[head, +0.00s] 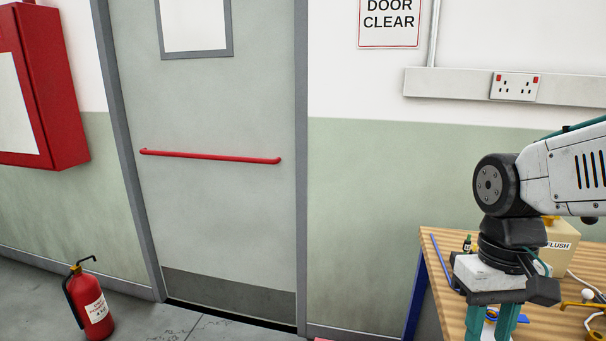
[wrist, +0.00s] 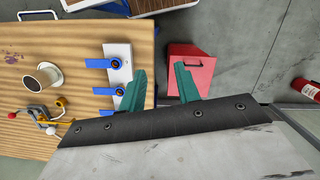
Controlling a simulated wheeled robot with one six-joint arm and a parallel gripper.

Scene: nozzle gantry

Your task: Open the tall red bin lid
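A red bin (wrist: 196,72) stands on the floor beside the table in the wrist view. It is box-shaped, and its lid appears closed, though the lid edge is hard to make out. A thin red sliver at the bottom edge of the head view may be its top. My gripper (wrist: 161,84) has two teal fingers spread apart with nothing between them. The right finger overlaps the bin in the wrist view, but no contact can be made out. In the head view my gripper (head: 490,325) points down in front of the wooden table, its fingertips cut off.
The wooden table (wrist: 60,62) carries a white block with blue levers (wrist: 117,65), a cup (wrist: 43,77) and a clamp-like tool. A fire extinguisher (head: 92,305) stands on the floor at left, near a grey door (head: 215,210) with a red bar.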

